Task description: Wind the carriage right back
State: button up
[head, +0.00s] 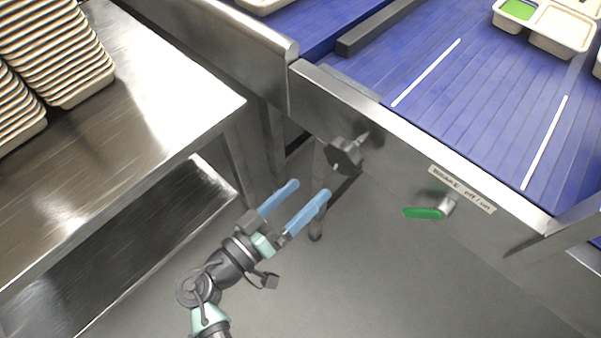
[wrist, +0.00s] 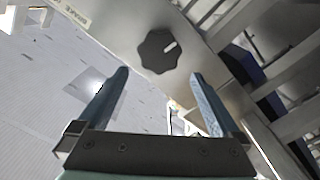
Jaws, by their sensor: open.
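A dark lobed hand knob (head: 345,155) sits on a shaft at the side panel of the conveyor, and I take it to be the winder. In the wrist view the knob (wrist: 159,51) shows face on, with a pale mark on it, beyond and between my fingertips. My gripper (head: 311,188) has two blue fingers, spread open and empty. It points at the knob from the lower left and is apart from it. In the wrist view my gripper (wrist: 160,76) is also open. I cannot make out the carriage for certain.
A green-handled lever (head: 424,212) is on the panel right of the knob, below a label (head: 462,188). The blue conveyor (head: 470,90) carries compartment trays (head: 560,28). A steel table (head: 150,130) with stacked trays (head: 75,75) stands left. Floor below the knob is clear apart from a leg.

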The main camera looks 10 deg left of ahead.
aim_at(340, 162)
jog(key=shift+n, duration=0.4)
jog(key=b+x, duration=0.2)
jog(key=x, duration=0.9)
jog(key=shift+s+d, duration=0.1)
jog(key=shift+c, duration=0.2)
